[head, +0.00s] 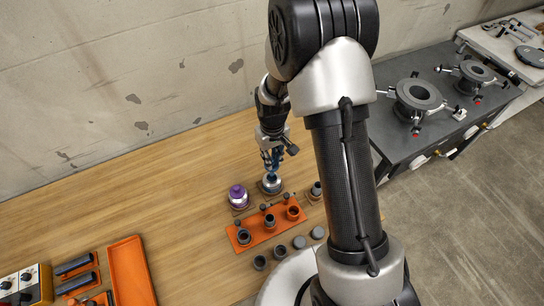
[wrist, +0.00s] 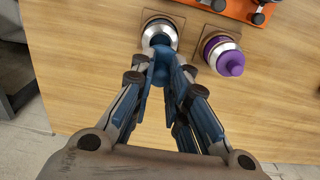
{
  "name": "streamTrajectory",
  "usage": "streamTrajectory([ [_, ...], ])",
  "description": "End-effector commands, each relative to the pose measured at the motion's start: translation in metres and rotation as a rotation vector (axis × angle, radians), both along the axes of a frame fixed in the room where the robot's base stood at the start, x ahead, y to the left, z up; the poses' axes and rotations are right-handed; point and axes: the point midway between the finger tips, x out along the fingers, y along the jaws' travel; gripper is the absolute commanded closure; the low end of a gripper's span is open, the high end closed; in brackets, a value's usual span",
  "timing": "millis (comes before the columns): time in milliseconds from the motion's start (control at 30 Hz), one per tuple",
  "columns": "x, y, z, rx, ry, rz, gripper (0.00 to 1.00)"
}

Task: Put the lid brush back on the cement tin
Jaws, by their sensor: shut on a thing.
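The cement tin (head: 271,187) is a silvery round tin on a small brown square pad. In the wrist view the tin (wrist: 160,29) is at the top centre. My gripper (head: 271,156) is right above it and shut on the blue lid brush (wrist: 159,50). The blue lid is at the tin's mouth. I cannot tell whether it is seated or just above, as the fingers hide part of the join. The brush below the lid is not visible.
A purple-capped tin (head: 238,196) stands close to the left on its own pad. An orange rack (head: 266,228) with dark fittings lies in front. Several grey caps (head: 299,242) sit nearer me. An orange tray (head: 131,271) is at far left. The wooden bench between is clear.

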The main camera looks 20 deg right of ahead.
Motion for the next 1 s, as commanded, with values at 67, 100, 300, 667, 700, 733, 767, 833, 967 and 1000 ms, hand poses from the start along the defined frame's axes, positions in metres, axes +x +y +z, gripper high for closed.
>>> streamTrajectory([
  [67, -0.0003, -0.0001, -0.0009, 0.0, 0.0, 0.0, 1.0],
  [100, -0.0003, -0.0002, -0.0019, 0.0, 0.0, 0.0, 1.0],
  [300, -0.0006, -0.0003, -0.0035, 0.0, 0.0, 0.0, 1.0],
  [667, -0.0002, 0.0002, -0.0055, 0.0, 0.0, 0.0, 1.0],
  [700, -0.0002, 0.0002, -0.0052, 0.0, 0.0, 0.0, 1.0],
  [733, -0.0003, 0.0002, -0.005, 0.0, 0.0, 0.0, 1.0],
  [767, -0.0002, 0.0001, -0.005, 0.0, 0.0, 0.0, 1.0],
  [833, -0.0002, 0.0001, -0.0049, 0.0, 0.0, 0.0, 1.0],
  [967, -0.0002, 0.0001, -0.0057, 0.0, 0.0, 0.0, 1.0],
  [1000, -0.0002, 0.0001, -0.0066, 0.0, 0.0, 0.0, 1.0],
])
